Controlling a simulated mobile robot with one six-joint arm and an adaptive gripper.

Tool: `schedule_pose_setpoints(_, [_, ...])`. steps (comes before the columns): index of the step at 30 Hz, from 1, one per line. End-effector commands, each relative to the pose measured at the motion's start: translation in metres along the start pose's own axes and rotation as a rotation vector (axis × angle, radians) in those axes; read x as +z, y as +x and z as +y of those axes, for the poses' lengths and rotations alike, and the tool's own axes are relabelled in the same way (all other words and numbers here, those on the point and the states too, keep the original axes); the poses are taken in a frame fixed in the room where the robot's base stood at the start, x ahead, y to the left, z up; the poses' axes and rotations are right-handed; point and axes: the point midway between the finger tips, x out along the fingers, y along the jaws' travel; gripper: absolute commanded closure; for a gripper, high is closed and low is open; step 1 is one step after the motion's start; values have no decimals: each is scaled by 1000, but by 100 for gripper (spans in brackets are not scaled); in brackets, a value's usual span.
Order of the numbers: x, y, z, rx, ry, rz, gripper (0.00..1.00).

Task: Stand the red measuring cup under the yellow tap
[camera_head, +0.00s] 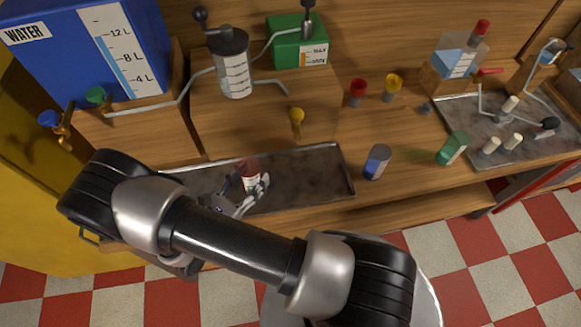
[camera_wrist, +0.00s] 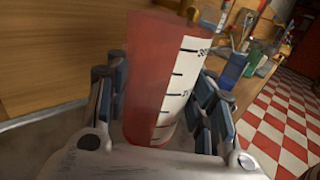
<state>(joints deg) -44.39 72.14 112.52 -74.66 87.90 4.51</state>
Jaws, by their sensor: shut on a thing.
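The red measuring cup (camera_head: 249,170) is upright or nearly so, held by my gripper (camera_head: 249,185) over the dark metal tray (camera_head: 310,180). In the wrist view the red cup (camera_wrist: 155,75) fills the middle, with a white scale strip on its right side. My gripper's fingers (camera_wrist: 160,105) close on it from both sides. The yellow tap (camera_head: 296,117) sticks out of the wooden front behind the tray, to the right of the cup. I cannot tell whether the cup's base touches the tray.
A blue cup (camera_head: 377,162) and a green cup (camera_head: 453,148) stand right of the tray. Red (camera_head: 357,90) and yellow (camera_head: 393,85) funnel-like pieces stand behind. A blue water tank (camera_head: 70,50) is at the left. The tray's right part is clear.

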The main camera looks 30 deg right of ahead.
Motion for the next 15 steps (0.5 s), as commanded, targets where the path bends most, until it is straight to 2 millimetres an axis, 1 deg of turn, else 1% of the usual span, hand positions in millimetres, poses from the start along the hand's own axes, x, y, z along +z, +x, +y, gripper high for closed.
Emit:
schedule_pose_setpoints(1, [-13, -9, -10, -17, -6, -5, 75])
schedule_pose_setpoints(3, [-26, -17, -21, -44, -1, -10, 75])
schedule_pose_setpoints(5, [-34, -22, -29, -62, 1, -14, 75])
schedule_pose_setpoints(7, [-39, -21, -35, -75, 2, -17, 75])
schedule_pose_setpoints(8, [-40, -18, -36, -79, 3, -17, 75])
schedule_pose_setpoints(11, [-42, 1, -40, -86, 3, -18, 75])
schedule_pose_setpoints(15, [-41, 39, -43, -88, 3, -16, 75])
